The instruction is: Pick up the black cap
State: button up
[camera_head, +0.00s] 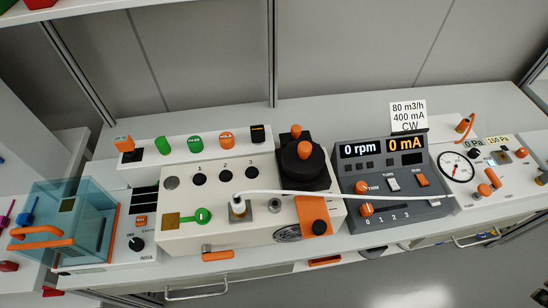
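Several dark pieces show in the head view, and I cannot tell for certain which is the black cap. Three black discs or holes lie in a row under the labels 1, 2 and 3; the disc under 2 (226,178) is the middle one. My gripper is not in view.
A grey control box (390,175) with orange knobs stands to the right. A white cable (340,194) crosses in front of the black block. A clear blue box (70,220) with an orange handle is at the left. A gauge panel (490,175) is at the far right.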

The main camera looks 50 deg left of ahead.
aim_at(303, 160)
jog(key=u, duration=1.95)
jog(key=z, duration=0.95)
jog(key=k+j+z, duration=0.65)
jog(key=i+l, duration=0.05)
jog(key=l, duration=0.05)
